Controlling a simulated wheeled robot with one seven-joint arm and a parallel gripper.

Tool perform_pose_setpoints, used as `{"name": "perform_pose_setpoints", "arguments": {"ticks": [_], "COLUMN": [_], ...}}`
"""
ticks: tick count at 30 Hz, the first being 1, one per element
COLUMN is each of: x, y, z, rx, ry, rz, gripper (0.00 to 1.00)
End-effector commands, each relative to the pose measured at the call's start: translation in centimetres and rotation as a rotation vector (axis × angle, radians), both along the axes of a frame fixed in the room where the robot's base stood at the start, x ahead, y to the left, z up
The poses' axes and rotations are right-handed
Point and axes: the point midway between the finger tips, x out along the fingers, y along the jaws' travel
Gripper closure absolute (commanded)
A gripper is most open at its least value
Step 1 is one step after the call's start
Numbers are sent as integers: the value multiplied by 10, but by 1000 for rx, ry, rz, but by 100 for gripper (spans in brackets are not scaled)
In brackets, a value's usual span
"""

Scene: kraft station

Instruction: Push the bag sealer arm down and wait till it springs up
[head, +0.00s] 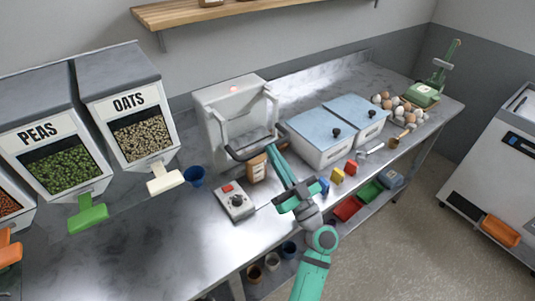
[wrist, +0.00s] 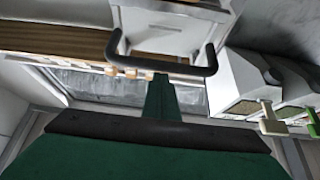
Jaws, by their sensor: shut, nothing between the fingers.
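The bag sealer (head: 212,125) is a pale grey upright machine at the back of the steel counter, with a small red light glowing near its top. Its arm ends in a black U-shaped handle (head: 240,155), which also shows in the wrist view (wrist: 180,70). A brown kraft bag (head: 257,170) with a label stands beneath the handle, partly hidden. My green gripper (head: 271,151) is shut and empty, with its tips at the right part of the handle. In the wrist view its fingers (wrist: 160,80) end close to the handle bar; contact cannot be told.
A control box (head: 235,202) with a red switch and knob sits in front of the sealer. Lidded blue-topped bins (head: 318,140) stand to the right. A blue cup (head: 194,176) and the oats dispenser (head: 140,135) are to the left. The front left counter is clear.

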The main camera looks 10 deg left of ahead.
Motion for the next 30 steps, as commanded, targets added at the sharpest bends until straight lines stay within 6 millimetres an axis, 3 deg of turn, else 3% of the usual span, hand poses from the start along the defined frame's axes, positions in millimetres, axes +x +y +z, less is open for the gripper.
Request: {"name": "perform_pose_setpoints", "arguments": {"ticks": [17, 26, 30], "x": [1, -14, -20], "y": [2, -22, -26], "z": [-6, 19, -8], "rx": [-7, -3, 0], "ry": [11, 1, 9], "rz": [1, 0, 8], "gripper": [100, 100, 100]}}
